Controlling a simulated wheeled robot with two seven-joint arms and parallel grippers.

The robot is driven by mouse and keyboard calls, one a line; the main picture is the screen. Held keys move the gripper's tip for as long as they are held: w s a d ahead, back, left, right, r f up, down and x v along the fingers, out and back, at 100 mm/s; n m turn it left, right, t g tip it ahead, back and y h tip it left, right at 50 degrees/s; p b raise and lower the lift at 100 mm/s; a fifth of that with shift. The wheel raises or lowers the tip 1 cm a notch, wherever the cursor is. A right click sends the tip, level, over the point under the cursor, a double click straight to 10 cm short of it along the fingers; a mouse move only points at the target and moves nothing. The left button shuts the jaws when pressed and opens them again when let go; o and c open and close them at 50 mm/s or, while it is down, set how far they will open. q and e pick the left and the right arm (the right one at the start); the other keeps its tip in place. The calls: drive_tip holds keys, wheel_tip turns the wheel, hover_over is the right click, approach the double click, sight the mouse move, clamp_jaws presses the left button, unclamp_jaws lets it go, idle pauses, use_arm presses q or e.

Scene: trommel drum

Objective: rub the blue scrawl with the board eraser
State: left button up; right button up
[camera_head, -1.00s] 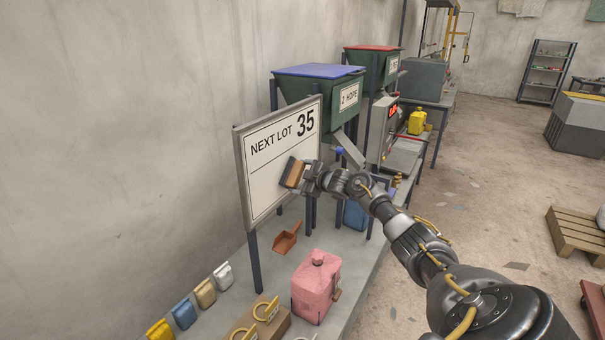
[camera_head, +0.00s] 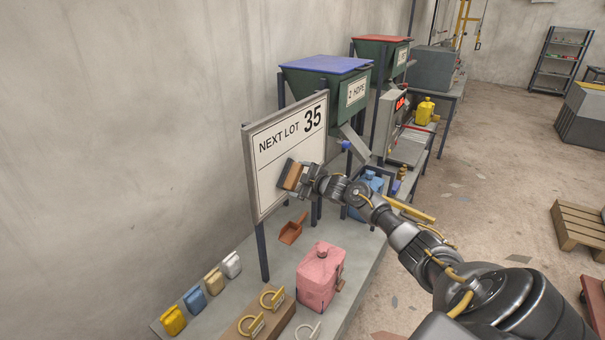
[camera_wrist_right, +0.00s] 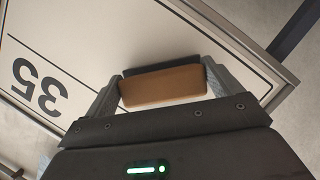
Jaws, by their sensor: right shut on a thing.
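The whiteboard (camera_head: 270,165) stands upright on legs and reads "NEXT LOT 35"; part of it shows upside down in the right wrist view (camera_wrist_right: 75,65). My right gripper (camera_head: 302,180) is shut on the board eraser (camera_head: 290,174), a brown block with a dark pad. In the right wrist view the eraser (camera_wrist_right: 162,86) sits between both fingers, its dark pad side toward the board. The eraser is at or very near the board's lower right; I cannot tell whether it touches. No blue scrawl shows on the visible board face. My left gripper is out of view.
On the bench (camera_head: 225,308) below are a pink jug (camera_head: 320,277), an orange scoop (camera_head: 292,229), and several small coloured pouches along the wall. A wooden block with yellow handles (camera_head: 262,315) stands in front. Green hoppers (camera_head: 330,95) stand behind the board.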

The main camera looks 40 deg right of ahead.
sight(290, 183)
drive_tip(key=shift+a, duration=0.2)
drive_tip(key=shift+s+a+r+p, duration=0.1)
drive_tip(key=shift+s+a+p, duration=0.05)
drive_tip(key=shift+a+p, duration=0.3)
drive_tip(key=shift+s+a+p, duration=0.15)
drive_tip(key=shift+a+p, duration=0.15)
drive_tip(key=shift+a, duration=0.2)
drive_tip(key=shift+s+a+p, duration=0.2)
drive_tip(key=shift+a+p, duration=0.1)
drive_tip(key=shift+a, duration=0.45)
drive_tip(key=shift+s+a+p, duration=0.3)
drive_tip(key=shift+a+p, duration=0.45)
drive_tip(key=shift+a, duration=0.1)
drive_tip(key=shift+s+a+p, duration=0.25)
drive_tip(key=shift+a+p, duration=0.05)
drive_tip(key=shift+a, duration=0.5)
drive_tip(key=shift+d, duration=0.1)
